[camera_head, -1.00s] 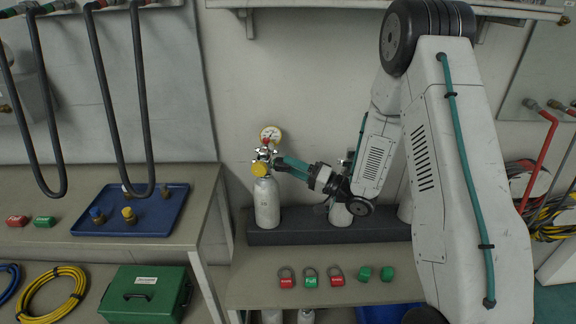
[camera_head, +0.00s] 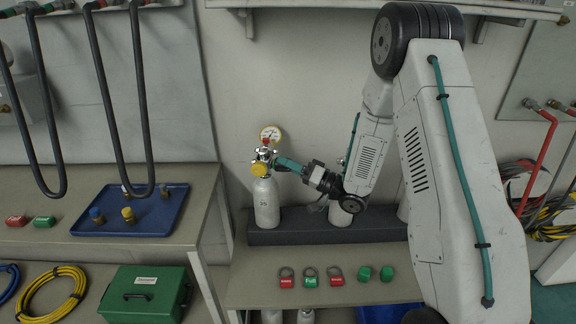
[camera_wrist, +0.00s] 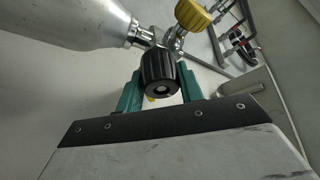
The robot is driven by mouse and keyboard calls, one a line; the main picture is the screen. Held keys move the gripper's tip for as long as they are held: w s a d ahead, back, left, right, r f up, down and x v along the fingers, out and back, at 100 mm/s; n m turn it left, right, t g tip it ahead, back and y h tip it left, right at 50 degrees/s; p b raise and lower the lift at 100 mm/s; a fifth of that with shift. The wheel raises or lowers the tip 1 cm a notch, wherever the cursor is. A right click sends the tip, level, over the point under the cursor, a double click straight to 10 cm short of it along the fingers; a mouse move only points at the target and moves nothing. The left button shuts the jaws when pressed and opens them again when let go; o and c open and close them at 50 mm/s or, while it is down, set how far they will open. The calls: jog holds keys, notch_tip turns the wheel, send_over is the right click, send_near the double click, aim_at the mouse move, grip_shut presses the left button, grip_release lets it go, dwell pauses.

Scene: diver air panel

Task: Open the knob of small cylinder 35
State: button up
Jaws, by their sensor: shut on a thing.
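The small cylinder (camera_head: 266,203) is silver-white, with faint writing that may read 35, and stands upright in the dark rack. A yellow cap, a red part and a round gauge (camera_head: 270,133) sit at its top. In the wrist view the cylinder body (camera_wrist: 70,22) lies across the upper left, with its black ribbed knob (camera_wrist: 159,72) at the valve. My gripper (camera_head: 276,163) reaches the valve from the right. In the wrist view its two teal fingers (camera_wrist: 160,88) stand on either side of the black knob and are shut on it. The knob is hidden in the head view.
The dark rack (camera_head: 300,237) holds other cylinders, partly behind my arm. Several red and green tags lie on the bench (camera_head: 250,290) in front. A blue tray (camera_head: 90,228) with fittings is on the left table, and a green case (camera_head: 146,308) is below. Black hoses (camera_head: 108,100) hang at upper left.

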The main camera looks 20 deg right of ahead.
jog(key=n+y, duration=0.1)
jog(key=n, duration=0.2)
jog(key=shift+g, duration=0.3)
jog(key=o, duration=1)
